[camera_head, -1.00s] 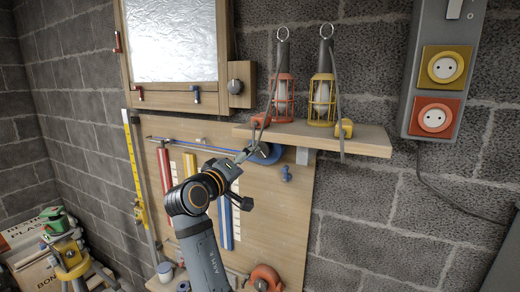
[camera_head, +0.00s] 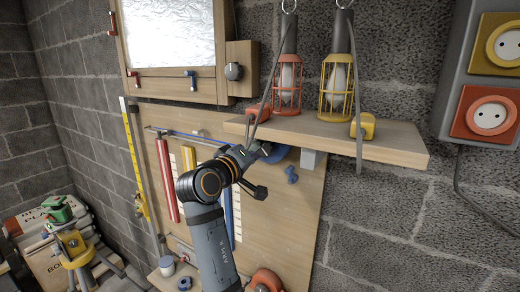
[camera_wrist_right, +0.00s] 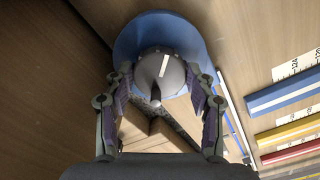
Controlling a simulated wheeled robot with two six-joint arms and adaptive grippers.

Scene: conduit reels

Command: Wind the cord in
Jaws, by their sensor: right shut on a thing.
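A blue reel (camera_head: 277,153) is mounted on the wooden board just under the shelf. It also shows in the right wrist view (camera_wrist_right: 140,30), with a grey round knob (camera_wrist_right: 160,68) with a white mark at its middle. A thin blue cord (camera_head: 186,134) runs left from the reel along the board's top. My right gripper (camera_head: 262,150) is at the reel, and in the right wrist view its two fingers (camera_wrist_right: 161,80) are shut on the grey knob from both sides. The gripper hides part of the reel in the head view. My left gripper is not in view.
The wooden shelf (camera_head: 390,145) juts out just above the reel, carrying a red lamp (camera_head: 288,85) and a yellow lamp (camera_head: 336,85) with hanging cords. Red (camera_head: 167,180) and yellow tubes stand on the board to the left. A red reel (camera_head: 266,279) is below.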

